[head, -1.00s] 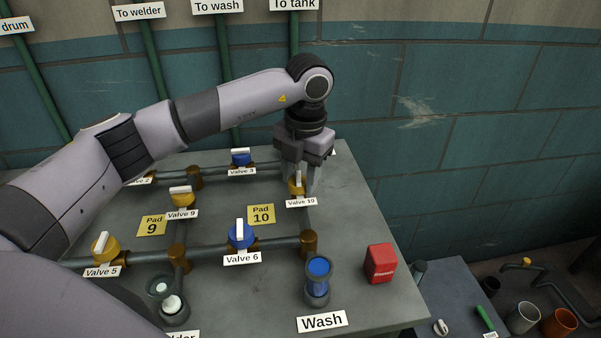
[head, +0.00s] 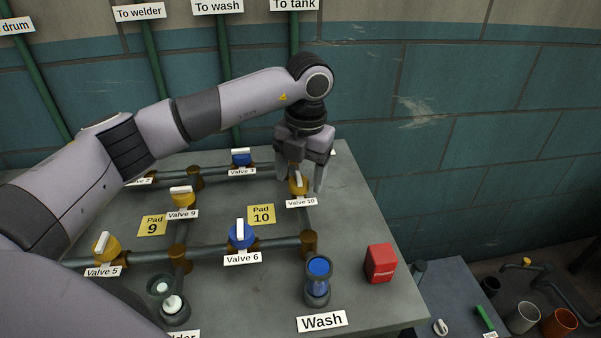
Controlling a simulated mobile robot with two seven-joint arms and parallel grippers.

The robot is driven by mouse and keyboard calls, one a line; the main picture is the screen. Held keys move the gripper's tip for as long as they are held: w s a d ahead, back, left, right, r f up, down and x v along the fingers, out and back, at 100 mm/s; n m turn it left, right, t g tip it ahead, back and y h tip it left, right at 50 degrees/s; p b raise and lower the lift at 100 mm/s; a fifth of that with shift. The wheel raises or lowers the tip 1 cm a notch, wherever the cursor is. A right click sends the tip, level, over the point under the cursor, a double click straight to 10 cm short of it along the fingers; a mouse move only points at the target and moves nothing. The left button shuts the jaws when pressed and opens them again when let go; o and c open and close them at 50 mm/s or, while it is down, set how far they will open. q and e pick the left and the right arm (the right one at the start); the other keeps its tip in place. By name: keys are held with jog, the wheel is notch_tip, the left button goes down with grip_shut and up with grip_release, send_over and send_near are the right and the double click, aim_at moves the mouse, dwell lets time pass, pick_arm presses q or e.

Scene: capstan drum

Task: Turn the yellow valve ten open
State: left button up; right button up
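The yellow valve ten (head: 299,187) stands on a pipe at the right of the grey bench, above its "Valve 10" label. A pale handle shows on its top and looks roughly upright in the picture, though the gripper partly covers that area. My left gripper (head: 301,184) points down over the valve. Its fingers are spread, one to each side of the valve, with gaps showing. It holds nothing that I can see. My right gripper is not in view.
Yellow valve 9 (head: 181,197), blue valve 6 (head: 241,235) and blue valve 3 (head: 241,158) stand nearby. The yellow pad 10 plate (head: 261,214) lies left of valve ten. A blue-topped cylinder (head: 318,281) and a red block (head: 381,263) are nearer the front.

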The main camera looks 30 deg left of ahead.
aim_at(303, 181)
pick_arm(q)
jog(key=r, duration=0.7)
jog(key=shift+d, duration=0.3)
jog(key=shift+s, duration=0.1)
dwell(0.3)
